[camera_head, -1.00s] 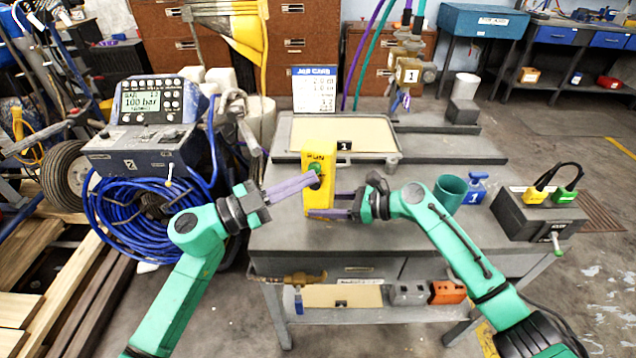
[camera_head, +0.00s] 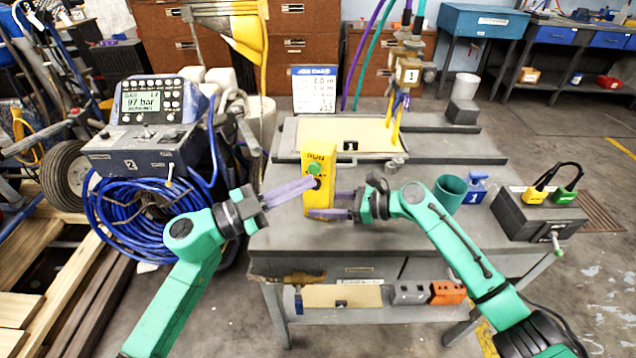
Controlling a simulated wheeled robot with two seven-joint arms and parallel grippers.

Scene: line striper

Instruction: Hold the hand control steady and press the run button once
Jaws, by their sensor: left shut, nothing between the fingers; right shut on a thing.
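The yellow hand control (camera_head: 320,152) stands upright on the grey bench. Its green run button (camera_head: 314,169) shows on the front face below the word RUN. My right gripper (camera_head: 332,204) is shut on the lower part of the hand control from the right. My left gripper (camera_head: 316,182) is shut and empty. Its fingertips are just below the green button, in front of the yellow face, and hide part of the lettering there. I cannot tell whether they touch the face.
A tray (camera_head: 400,169) lies behind the hand control, and yellow streaks show under the hanging nozzle (camera_head: 408,72). The console display (camera_head: 152,98) reads 97 bar. A job card (camera_head: 314,90) stands behind. A green cup (camera_head: 449,192) and a grey box (camera_head: 538,216) are right.

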